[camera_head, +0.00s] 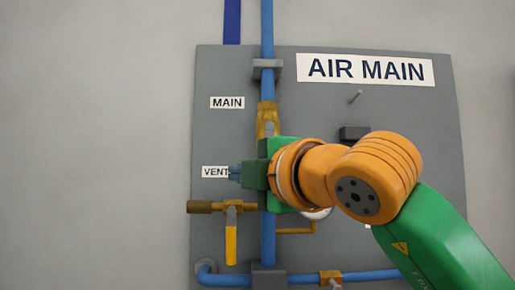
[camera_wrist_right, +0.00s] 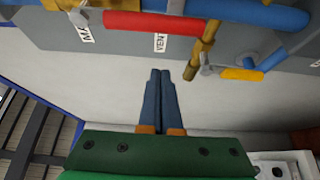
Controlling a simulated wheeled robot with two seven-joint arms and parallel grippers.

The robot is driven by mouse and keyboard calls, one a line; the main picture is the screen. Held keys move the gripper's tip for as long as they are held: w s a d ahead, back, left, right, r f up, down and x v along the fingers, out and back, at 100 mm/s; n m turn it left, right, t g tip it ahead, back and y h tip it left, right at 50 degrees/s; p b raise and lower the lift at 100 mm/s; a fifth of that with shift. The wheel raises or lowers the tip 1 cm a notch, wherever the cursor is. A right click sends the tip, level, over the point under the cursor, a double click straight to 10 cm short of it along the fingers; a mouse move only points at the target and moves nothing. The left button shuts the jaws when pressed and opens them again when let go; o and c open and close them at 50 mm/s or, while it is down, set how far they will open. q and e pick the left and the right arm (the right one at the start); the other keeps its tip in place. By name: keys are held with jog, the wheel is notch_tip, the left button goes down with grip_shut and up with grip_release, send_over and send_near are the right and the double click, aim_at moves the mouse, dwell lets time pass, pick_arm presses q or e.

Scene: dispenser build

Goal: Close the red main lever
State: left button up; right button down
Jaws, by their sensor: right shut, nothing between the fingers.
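The red main lever (camera_wrist_right: 165,23) shows in the wrist view, running nearly parallel to the blue pipe (camera_wrist_right: 240,10). Its left end in that view is near the brass valve body. In the head view my arm hides the lever, and the brass main valve (camera_head: 267,120) shows on the upright blue pipe above my gripper. My right gripper (camera_head: 235,173) is in front of the panel by the VENT label, pointing left. In the wrist view its fingers (camera_wrist_right: 160,73) are together and empty, apart from the red lever. My left gripper is not in view.
A yellow vent lever (camera_head: 231,245) hangs down from a brass side valve (camera_head: 205,207), just below my gripper. The grey panel (camera_head: 222,130) carries a peg (camera_head: 354,97) and a dark block (camera_head: 354,133). The wall space left of the panel is clear.

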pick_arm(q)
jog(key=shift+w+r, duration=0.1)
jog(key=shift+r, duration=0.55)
pick_arm(e)
jog(key=d, duration=0.2)
jog(key=w+d, duration=0.1)
jog(key=d, duration=0.1)
jog(key=shift+a, duration=0.15)
pick_arm(q)
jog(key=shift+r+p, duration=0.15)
jog(key=shift+p, duration=0.15)
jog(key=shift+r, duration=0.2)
pick_arm(e)
jog(key=shift+d+n, duration=0.3)
jog(key=shift+d, duration=0.1)
